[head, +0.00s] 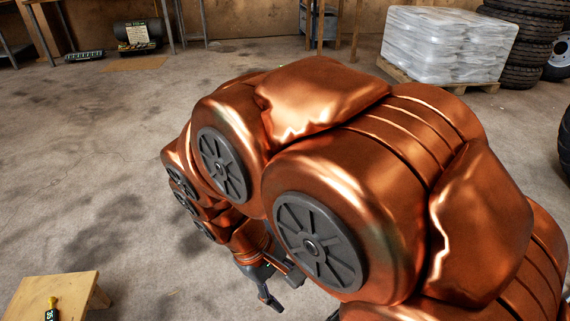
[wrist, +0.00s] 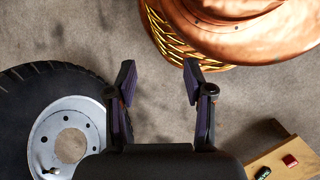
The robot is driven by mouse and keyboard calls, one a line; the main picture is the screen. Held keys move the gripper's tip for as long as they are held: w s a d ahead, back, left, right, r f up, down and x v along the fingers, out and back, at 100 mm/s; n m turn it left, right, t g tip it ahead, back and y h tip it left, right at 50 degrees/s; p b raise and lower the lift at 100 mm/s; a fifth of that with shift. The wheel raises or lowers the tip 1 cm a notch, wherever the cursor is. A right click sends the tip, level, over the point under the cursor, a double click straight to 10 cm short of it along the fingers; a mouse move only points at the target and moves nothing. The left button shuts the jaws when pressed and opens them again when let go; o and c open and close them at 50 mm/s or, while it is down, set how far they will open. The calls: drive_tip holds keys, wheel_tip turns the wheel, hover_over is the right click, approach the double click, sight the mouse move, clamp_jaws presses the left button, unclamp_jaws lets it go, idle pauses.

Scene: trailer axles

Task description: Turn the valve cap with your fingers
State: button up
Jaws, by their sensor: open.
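In the wrist view a wheel lies at the left, with a black tyre (wrist: 22,110) and a pale metal rim (wrist: 88,112) with bolt holes around a large centre opening. A small pale, stem-like piece (wrist: 50,170) shows at the rim's lower left; it may be the valve with its cap, but it is too small to be sure. My gripper (wrist: 158,76) is open and empty, its two dark fingers apart over bare floor to the right of the wheel. In the head view my gripper (head: 280,289) shows partly below my copper arm, which hides the wheel.
A wooden stool (head: 62,288) with a small dark-and-yellow item stands at the lower left. A wooden top (wrist: 292,162) with red and green items shows in the wrist view. A wrapped pallet load (head: 448,45) and stacked tyres (head: 522,40) stand at the back right. Left floor is mostly clear.

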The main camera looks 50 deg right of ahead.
drive_tip(key=w+d+r+n+h+b, duration=0.15)
drive_tip(key=w+d+h, duration=0.3)
drive_tip(key=d, duration=0.55)
drive_tip(key=w+d+r+n+t+h, duration=0.1)
drive_tip(key=w+d+r+n+h, duration=0.3)
drive_tip(key=d, duration=0.5)
drive_tip(key=w+d+r+n+h+b, duration=0.15)
drive_tip(key=w+d+h, duration=0.3)
drive_tip(key=d, duration=0.55)
drive_tip(key=w+d+f+n+t+h, duration=0.1)
drive_tip(key=w+d+n+t, duration=0.1)
drive_tip(key=w+n+t, duration=0.3)
drive_tip(key=w+d+f+n+h, duration=0.1)
drive_tip(key=w+d+f+n, duration=0.1)
drive_tip(key=w, duration=0.4)
drive_tip(key=w+a+f+n+t+y+b, duration=0.15)
drive_tip(key=w+f+n+t+y, duration=0.35)
drive_tip(key=w+f+n, duration=0.6)
drive_tip(key=shift+m+t+h, duration=0.6)
drive_tip(key=shift+w+a+f+b+x, duration=0.15)
drive_tip(key=shift+b+x, duration=0.25)
drive_tip(key=shift+x, duration=1)
drive_tip(key=shift+f+b+x, duration=0.15)
drive_tip(key=shift+b+x, duration=0.2)
drive_tip(key=shift+x, duration=1.1)
drive_tip(key=shift+w+a+f+b+x, duration=0.15)
drive_tip(key=shift+b+x, duration=0.25)
drive_tip(key=shift+x, duration=1)
